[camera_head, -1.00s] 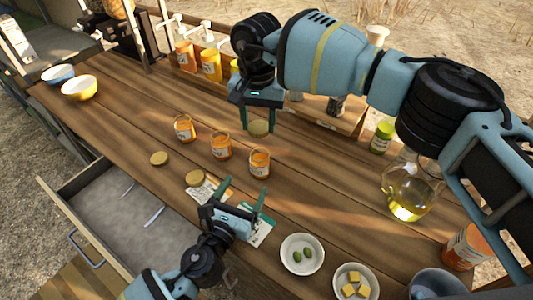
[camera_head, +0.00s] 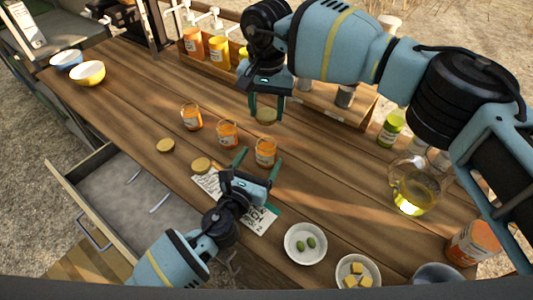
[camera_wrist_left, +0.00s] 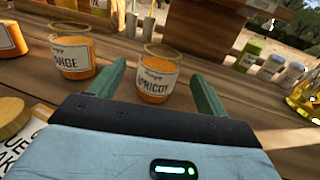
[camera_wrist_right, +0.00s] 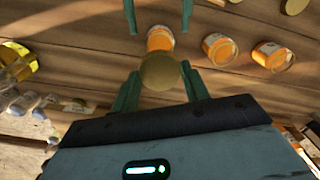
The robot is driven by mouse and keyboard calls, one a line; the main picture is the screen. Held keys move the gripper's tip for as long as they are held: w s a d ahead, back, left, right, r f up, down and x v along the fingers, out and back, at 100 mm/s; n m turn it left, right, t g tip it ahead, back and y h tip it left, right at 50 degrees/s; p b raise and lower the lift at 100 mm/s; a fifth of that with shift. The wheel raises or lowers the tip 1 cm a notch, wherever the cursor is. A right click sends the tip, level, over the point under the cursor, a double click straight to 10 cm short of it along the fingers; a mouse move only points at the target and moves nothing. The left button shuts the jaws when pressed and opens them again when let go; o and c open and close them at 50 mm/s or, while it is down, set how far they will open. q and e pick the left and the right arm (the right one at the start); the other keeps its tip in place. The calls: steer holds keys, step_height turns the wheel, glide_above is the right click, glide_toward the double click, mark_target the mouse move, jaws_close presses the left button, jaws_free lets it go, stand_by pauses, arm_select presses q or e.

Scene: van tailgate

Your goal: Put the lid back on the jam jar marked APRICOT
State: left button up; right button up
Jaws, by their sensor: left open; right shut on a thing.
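The APRICOT jar (camera_head: 265,153) stands open and upright on the table, the rightmost of three orange-filled jars. Its label faces the left wrist camera (camera_wrist_left: 156,78). My left gripper (camera_head: 260,160) is open and low, its fingers (camera_wrist_left: 158,82) on either side of the jar's near side; I cannot tell whether they touch it. My right gripper (camera_head: 267,108) is shut on a round golden lid (camera_head: 265,117), held above and behind the jar. In the right wrist view, the lid (camera_wrist_right: 160,72) partly covers the jar (camera_wrist_right: 160,39) below.
Two open jars (camera_head: 228,135) (camera_head: 192,118) stand left of it; the nearer reads "ANGE". Two loose lids (camera_head: 166,146) (camera_head: 202,165) and printed cards (camera_head: 262,221) lie in front. Bowls (camera_head: 305,243) and an oil flask (camera_head: 412,190) are right. An open drawer (camera_head: 125,200) is front left.

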mark_target(270, 142)
arm_select(q)
steer(key=x, duration=0.6)
steer(key=shift+w+d, duration=0.1)
steer(key=shift+w, duration=0.15)
steer(key=shift+c, duration=0.3)
steer(key=c, duration=1.4)
arm_select(e)
steer(key=shift+f, duration=2.5)
steer(key=shift+f, duration=0.9)
steer(key=shift+f, duration=0.55)
